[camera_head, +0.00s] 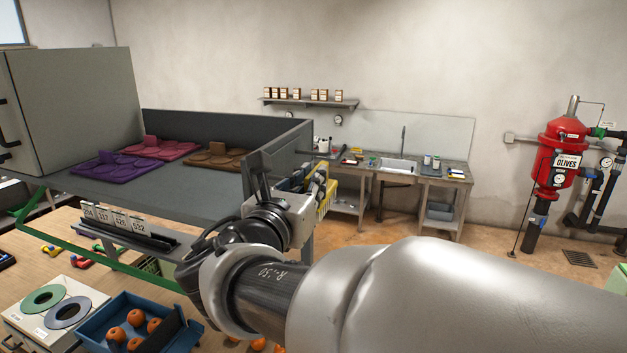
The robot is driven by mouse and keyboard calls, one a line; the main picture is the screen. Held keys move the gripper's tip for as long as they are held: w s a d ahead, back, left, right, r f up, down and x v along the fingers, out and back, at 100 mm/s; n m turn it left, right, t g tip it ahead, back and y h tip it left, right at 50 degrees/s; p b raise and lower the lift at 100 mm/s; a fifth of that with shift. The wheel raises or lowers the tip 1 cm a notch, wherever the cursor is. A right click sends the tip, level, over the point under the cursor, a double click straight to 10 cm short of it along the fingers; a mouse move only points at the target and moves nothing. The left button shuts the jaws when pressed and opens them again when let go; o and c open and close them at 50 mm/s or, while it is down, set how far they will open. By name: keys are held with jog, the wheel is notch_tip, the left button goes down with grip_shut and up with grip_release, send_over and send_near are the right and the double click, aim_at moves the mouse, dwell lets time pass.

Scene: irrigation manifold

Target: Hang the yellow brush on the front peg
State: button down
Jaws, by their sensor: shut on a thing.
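My gripper (285,205) is in the middle of the view, at the right end of the dark-walled bench, with my arm reaching in from the lower right. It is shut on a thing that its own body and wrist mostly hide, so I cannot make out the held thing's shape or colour. Just right of it, small dark, blue and yellow items and a yellow slotted piece (327,198) show by the end of the dark panel. I cannot tell whether any of these is the yellow brush. The front peg cannot be made out behind the gripper.
A dark panel (285,152) rises close behind my gripper. Purple, red and brown moulded trays (108,165) lie on the bench. A blue crate (180,335) of orange fruit stands lower left. A sink table (440,175) and red tank (560,155) stand farther back, with open floor before them.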

jog(key=shift+w+a+f+p, duration=0.1)
jog(key=shift+w+a+f, duration=0.15)
jog(key=shift+a, duration=0.55)
jog(key=shift+w+a+f+p, duration=0.15)
jog(key=shift+w+a, duration=0.2)
jog(key=shift+a, duration=0.5)
jog(key=shift+w+a+f+p, duration=0.1)
jog(key=shift+w+a+f, duration=0.15)
jog(key=shift+a, duration=0.55)
jog(key=c, duration=1.5)
grip_release()
